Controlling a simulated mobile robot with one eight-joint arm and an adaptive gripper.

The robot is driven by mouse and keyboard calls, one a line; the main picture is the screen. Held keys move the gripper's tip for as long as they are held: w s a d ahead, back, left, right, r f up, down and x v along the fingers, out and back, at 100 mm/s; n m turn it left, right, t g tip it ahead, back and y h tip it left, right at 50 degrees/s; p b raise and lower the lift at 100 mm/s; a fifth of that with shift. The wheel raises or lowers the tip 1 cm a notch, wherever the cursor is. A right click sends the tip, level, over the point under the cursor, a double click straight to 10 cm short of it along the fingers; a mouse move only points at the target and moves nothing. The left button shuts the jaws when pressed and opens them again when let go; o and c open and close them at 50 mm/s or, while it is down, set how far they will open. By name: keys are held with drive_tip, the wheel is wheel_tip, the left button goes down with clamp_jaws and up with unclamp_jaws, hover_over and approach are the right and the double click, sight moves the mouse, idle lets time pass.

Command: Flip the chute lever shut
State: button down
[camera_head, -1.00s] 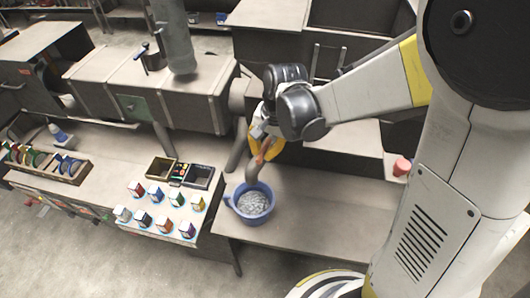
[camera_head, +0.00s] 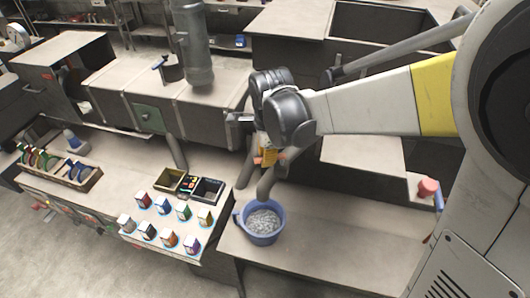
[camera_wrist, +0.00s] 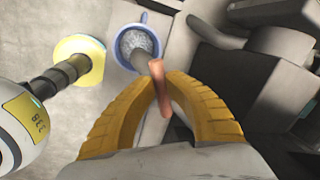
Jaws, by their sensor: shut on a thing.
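My gripper (camera_head: 268,154) has yellow fingers and is above the chute in the head view. In the wrist view my gripper (camera_wrist: 166,84) is shut on the orange-red chute lever (camera_wrist: 174,103), which passes between the fingertips. In the head view the lever (camera_head: 258,161) shows only as small orange bits, mostly hidden by my gripper. The grey chute (camera_head: 265,187) bends down over a blue bucket (camera_head: 280,232) holding grey granular material; the chute end (camera_wrist: 142,61) also shows in the wrist view.
A workbench (camera_head: 120,188) to the left carries several small coloured boxes, open bins (camera_head: 207,190) and a rack (camera_head: 92,180). A red cylinder (camera_head: 427,187) stands at the right. The bench right of the bucket is mostly clear. A large grey machine stands behind.

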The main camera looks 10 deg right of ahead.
drive_tip(key=m, duration=0.1)
drive_tip(key=w+m, duration=0.1)
drive_tip(key=shift+f+m+b, duration=0.15)
drive_tip(key=shift+m+b, duration=0.25)
drive_tip(key=shift+w+d+m+h+b, duration=0.2)
drive_tip(key=shift+w+m+h+b, duration=0.25)
drive_tip(key=shift+m, duration=0.95)
drive_tip(key=shift+w, duration=0.15)
drive_tip(key=c, duration=1.4)
unclamp_jaws()
drive_tip(key=shift+w+d, duration=0.1)
drive_tip(key=v, duration=1.2)
